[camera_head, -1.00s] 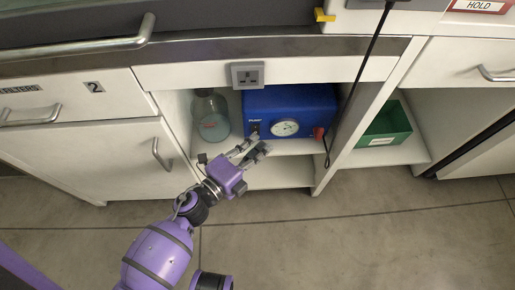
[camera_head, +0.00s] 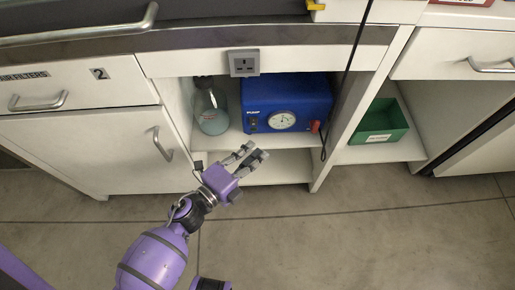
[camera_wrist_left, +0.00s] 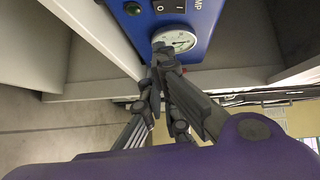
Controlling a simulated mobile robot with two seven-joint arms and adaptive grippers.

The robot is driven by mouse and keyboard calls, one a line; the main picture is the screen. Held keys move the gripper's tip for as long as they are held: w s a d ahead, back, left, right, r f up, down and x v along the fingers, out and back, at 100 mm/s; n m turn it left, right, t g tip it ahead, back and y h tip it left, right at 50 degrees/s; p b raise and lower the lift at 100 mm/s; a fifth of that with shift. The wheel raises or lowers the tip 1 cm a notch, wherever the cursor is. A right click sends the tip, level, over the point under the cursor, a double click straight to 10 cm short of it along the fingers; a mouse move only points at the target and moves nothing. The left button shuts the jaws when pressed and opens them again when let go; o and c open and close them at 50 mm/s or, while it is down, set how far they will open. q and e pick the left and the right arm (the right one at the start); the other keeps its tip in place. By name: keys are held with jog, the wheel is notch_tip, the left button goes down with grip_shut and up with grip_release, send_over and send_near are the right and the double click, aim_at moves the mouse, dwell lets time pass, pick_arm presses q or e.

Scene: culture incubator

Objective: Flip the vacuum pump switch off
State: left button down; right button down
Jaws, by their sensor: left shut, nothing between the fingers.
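The blue vacuum pump (camera_head: 290,94) stands on the open cabinet shelf, with a round gauge (camera_head: 281,121) on its front. In the left wrist view the pump front (camera_wrist_left: 204,24) shows at the top, upside down, with a black rocker switch (camera_wrist_left: 168,5) cut by the top edge, a dark green round part (camera_wrist_left: 132,9) beside it and the gauge (camera_wrist_left: 176,41) below. I cannot tell the switch's position. My left gripper (camera_head: 254,153) is shut and empty, in front of and below the pump. In the wrist view its fingertips (camera_wrist_left: 162,52) overlap the gauge; contact cannot be told.
A glass bottle (camera_head: 211,112) with bluish liquid stands left of the pump. A wall socket (camera_head: 244,63) sits on the panel above. A black cable (camera_head: 351,55) hangs at the right, by the cabinet divider. A green bin (camera_head: 380,128) stands in the right compartment.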

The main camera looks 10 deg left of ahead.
pick_arm(q)
jog(key=f+v, duration=0.1)
jog(key=v, duration=0.7)
jog(key=shift+a+f, duration=0.25)
jog(key=shift+a, duration=0.05)
pick_arm(e)
jog(key=shift+w+a+r, duration=0.2)
jog(key=shift+w+r, duration=0.2)
jog(key=shift+w, duration=0.1)
jog(key=shift+s, duration=0.15)
